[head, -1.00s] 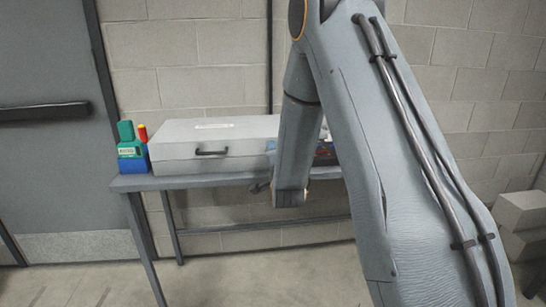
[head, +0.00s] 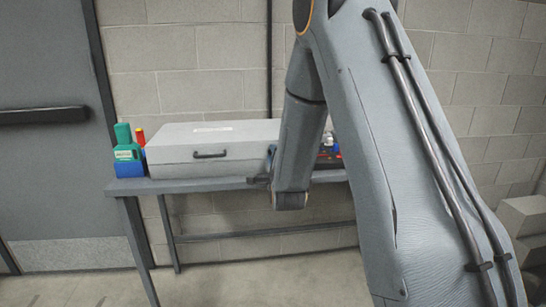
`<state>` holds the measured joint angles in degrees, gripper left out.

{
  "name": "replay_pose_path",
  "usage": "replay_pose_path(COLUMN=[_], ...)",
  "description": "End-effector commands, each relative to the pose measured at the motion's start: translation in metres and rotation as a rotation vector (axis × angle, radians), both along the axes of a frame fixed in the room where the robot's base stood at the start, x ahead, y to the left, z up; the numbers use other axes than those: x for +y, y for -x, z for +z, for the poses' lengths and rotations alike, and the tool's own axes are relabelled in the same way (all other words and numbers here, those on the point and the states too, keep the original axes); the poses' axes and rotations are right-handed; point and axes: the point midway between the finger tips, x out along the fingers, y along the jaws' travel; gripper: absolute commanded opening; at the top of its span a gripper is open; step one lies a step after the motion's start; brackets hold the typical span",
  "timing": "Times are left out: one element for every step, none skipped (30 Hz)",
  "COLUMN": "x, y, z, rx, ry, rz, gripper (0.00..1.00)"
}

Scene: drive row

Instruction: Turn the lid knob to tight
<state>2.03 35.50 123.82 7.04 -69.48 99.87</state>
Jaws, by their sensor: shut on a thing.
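No lid knob can be made out in the head view. My arm hangs in front of the right part of the table and ends low at its wrist, in front of the table's front edge. The jaws of my gripper are hidden behind the wrist. A small dark part sticks out left of the wrist at the table's edge; I cannot tell what it is. A bit of blue shows beside the arm above it, too covered to name.
A grey case (head: 210,155) with a dark handle lies on the table (head: 190,184). Small red, blue and white items (head: 328,150) show right of the arm. Pale blocks (head: 525,215) stand far right.

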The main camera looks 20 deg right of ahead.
Motion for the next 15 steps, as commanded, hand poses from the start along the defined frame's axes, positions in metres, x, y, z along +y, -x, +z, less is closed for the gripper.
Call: replay_pose_path(x=[-0.0004,-0.0004,-0.0004,-0.0004,-0.0004,-0.0004,-0.0005,-0.0005,-0.0005,-0.0005,-0.0004,-0.0004,-0.0003,-0.0003,-0.0003], y=[0.0004,0.0004,0.0004,0.0005,0.0005,0.0005,0.0005,0.0005,0.0005,0.0004,0.0004,0.0004,0.0004,0.0004,0.0002], z=[-0.0007,-0.0007,-0.0007,-0.0007,-0.0007,-0.0007,-0.0007,-0.0007,-0.0007,-0.0007,-0.0007,-0.0007,-0.0006,-0.0006,-0.0005], rx=[0.001,0.001,0.001,0.001,0.001,0.001,0.001,0.001,0.001,0.001,0.001,0.001,0.001,0.001,0.001], ry=[-0.001,-0.001,-0.001,-0.001,0.0,0.0,0.0,0.0,0.0,0.0,0.0,0.0,0.0,0.0,0.0], rz=[-0.001,-0.001,-0.001,-0.001,-0.001,-0.001,-0.001,-0.001,-0.001,-0.001,-0.001,-0.001,-0.001,-0.001,-0.001], gripper=[0.0,0.0,0.0,0.0,0.0,0.0,0.0,0.0,0.24,0.29,0.34,0.41,0.41,0.41,0.41])
